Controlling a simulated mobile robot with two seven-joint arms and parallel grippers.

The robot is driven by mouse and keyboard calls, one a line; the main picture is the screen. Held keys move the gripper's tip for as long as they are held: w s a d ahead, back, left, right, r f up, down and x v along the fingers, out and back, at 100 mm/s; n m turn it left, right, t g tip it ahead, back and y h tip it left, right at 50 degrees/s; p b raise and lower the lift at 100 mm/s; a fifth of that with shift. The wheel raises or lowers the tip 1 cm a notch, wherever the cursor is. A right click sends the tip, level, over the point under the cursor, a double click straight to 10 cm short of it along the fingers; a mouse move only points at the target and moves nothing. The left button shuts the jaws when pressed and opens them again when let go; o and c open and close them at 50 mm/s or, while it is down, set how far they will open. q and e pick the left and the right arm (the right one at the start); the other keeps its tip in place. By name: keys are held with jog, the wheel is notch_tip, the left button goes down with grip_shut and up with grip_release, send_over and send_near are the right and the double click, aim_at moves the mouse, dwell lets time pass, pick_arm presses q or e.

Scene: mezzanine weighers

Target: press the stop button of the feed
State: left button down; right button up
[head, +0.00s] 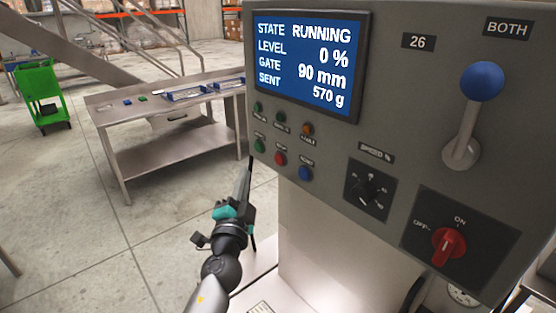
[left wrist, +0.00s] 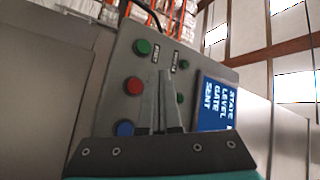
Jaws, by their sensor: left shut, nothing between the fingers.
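The red button (head: 280,158) sits in the lower row on the grey control panel, between a green button (head: 260,145) and a blue button (head: 305,173). Its label is too small to read. In the left wrist view the red button (left wrist: 134,86) lies left of the fingertips. My left gripper (head: 250,162) is shut and empty, pointing up beside the panel's lower left corner. In the left wrist view its closed fingers (left wrist: 166,76) overlap the panel; I see no contact with the red button. The screen (head: 308,62) reads RUNNING, level 0 %, gate 90 mm, sent 570 g. My right gripper is out of view.
Two green lamps and an orange lamp (head: 307,129) sit above the buttons. To the right are a black speed knob (head: 368,192), a red on-off switch (head: 449,245) and a blue-balled lever (head: 482,82). A steel table (head: 165,120) and green cart (head: 42,90) stand behind.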

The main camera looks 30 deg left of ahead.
aim_at(275, 155)
pick_arm(q)
jog(key=w+d+b, duration=0.1)
jog(key=w+d, duration=0.1)
jog(key=w, duration=0.4)
jog(key=shift+w+d, duration=0.15)
jog(key=shift+d, duration=0.2)
dwell(1.7)
jog(key=shift+w+d, duration=0.15)
jog(key=shift+w, duration=0.25)
jog(key=shift+w+d+b, duration=0.15)
jog(key=shift+w+b, duration=0.25)
jog(key=shift+b, duration=0.05)
dwell(0.6)
jog(key=shift+s, duration=0.1)
jog(key=shift+s+a, duration=0.3)
jog(key=shift+s, duration=0.4)
jog(key=shift+s, duration=0.1)
